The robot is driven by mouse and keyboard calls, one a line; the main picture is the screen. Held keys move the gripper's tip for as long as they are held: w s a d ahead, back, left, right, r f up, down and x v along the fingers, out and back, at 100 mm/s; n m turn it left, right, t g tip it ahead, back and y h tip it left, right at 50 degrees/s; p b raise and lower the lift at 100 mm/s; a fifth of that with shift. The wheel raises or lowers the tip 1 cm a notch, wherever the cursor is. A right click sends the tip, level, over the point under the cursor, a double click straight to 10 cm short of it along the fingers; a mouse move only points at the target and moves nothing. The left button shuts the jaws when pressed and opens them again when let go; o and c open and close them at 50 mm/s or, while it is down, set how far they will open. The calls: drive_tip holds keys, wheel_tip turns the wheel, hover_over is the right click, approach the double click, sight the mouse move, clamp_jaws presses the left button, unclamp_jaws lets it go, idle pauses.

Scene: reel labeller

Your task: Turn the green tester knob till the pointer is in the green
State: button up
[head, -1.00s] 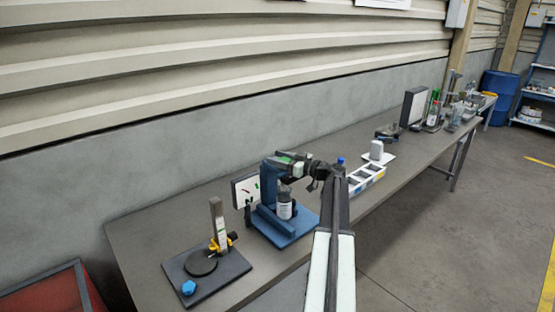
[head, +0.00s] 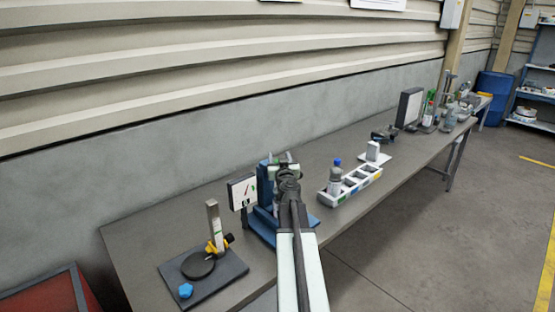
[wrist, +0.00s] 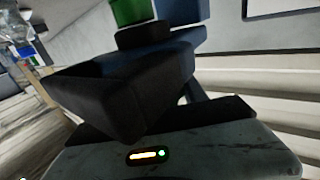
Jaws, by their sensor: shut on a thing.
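The tester is a blue stand (head: 262,226) on the bench with a white dial panel (head: 242,191) at its left. The dial shows a dark pointer and small red and green marks; the pointer's exact place is too small to tell. My gripper (head: 284,161) is at the top of the stand, shut on the green knob. The green knob (wrist: 130,12) shows at the top of the wrist view, just beyond my dark jaws, with blue stand parts beside it. In the head view my arm and gripper hide the knob and much of the stand.
A white rack (head: 350,185) holding a blue-capped bottle (head: 335,178) stands right of the tester. A dark base (head: 203,278) with an upright post and blue knob (head: 186,290) stands to the left. Bare bench lies between the rack and the wall.

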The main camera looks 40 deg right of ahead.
drive_tip(key=m+g+h, duration=0.4)
drive_tip(key=g, duration=0.1)
drive_tip(key=shift+s+d+h, duration=0.25)
drive_tip(key=shift+d+h, duration=0.05)
drive_tip(key=shift+d, duration=0.05)
drive_tip(key=shift+s+d+m+g+h, duration=0.15)
drive_tip(key=shift+m+g+h, duration=0.15)
drive_tip(key=shift+m+g, duration=0.4)
drive_tip(key=shift+s+m+g+h, duration=0.25)
drive_tip(key=shift+m+g, duration=0.25)
drive_tip(key=shift+g, duration=0.4)
drive_tip(key=shift+s+d+m+g+h, duration=0.1)
drive_tip(key=shift+m+g+h, duration=0.25)
drive_tip(key=shift+m+g, duration=0.35)
drive_tip(key=shift+g, duration=0.3)
drive_tip(key=o, duration=1.4)
drive_tip(key=shift+a, duration=0.1)
drive_tip(key=v, duration=0.7)
drive_tip(key=shift+s+a, duration=0.15)
drive_tip(key=shift+a, duration=0.2)
